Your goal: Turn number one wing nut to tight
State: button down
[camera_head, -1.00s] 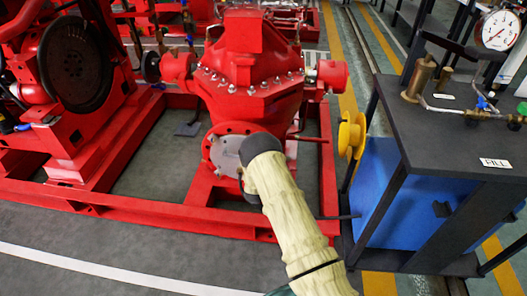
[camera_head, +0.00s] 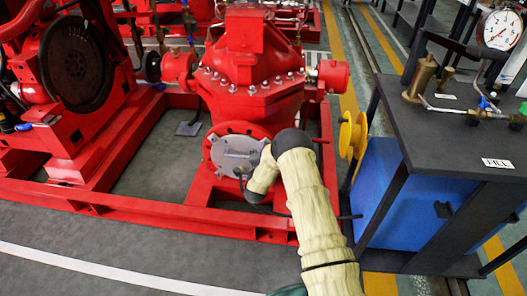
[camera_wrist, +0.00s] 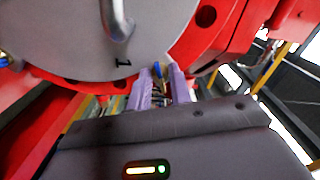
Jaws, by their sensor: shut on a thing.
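A round grey cover plate (camera_head: 238,155) sits on the red flange at the pump's lower front. In the wrist view the plate (camera_wrist: 80,50) fills the upper left and carries a metal handle (camera_wrist: 117,22) and a black number 1. Just below that mark, at the plate's lower rim, my gripper (camera_wrist: 160,80) has its two purple fingers on either side of a small brass and blue piece, the number one wing nut (camera_wrist: 158,72). The fingers are shut on it and hide much of it. In the head view my arm hides the fingers and the wing nut.
The red pump (camera_head: 250,80) stands on a red base frame (camera_head: 120,212). To the right is a dark bench (camera_head: 450,140) with a pressure gauge (camera_head: 501,30) and a yellow wheel (camera_head: 352,135) beside it. Grey floor (camera_head: 110,255) lies clear in front of the frame.

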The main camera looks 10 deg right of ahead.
jog(key=shift+a+m, duration=0.15)
jog(key=shift+m, duration=1.05)
jog(key=c, duration=1.6)
grip_release()
jog(key=p+v, duration=0.4)
jog(key=v, duration=1.3)
jog(key=shift+s+p, duration=0.2)
jog(key=shift+p, duration=0.1)
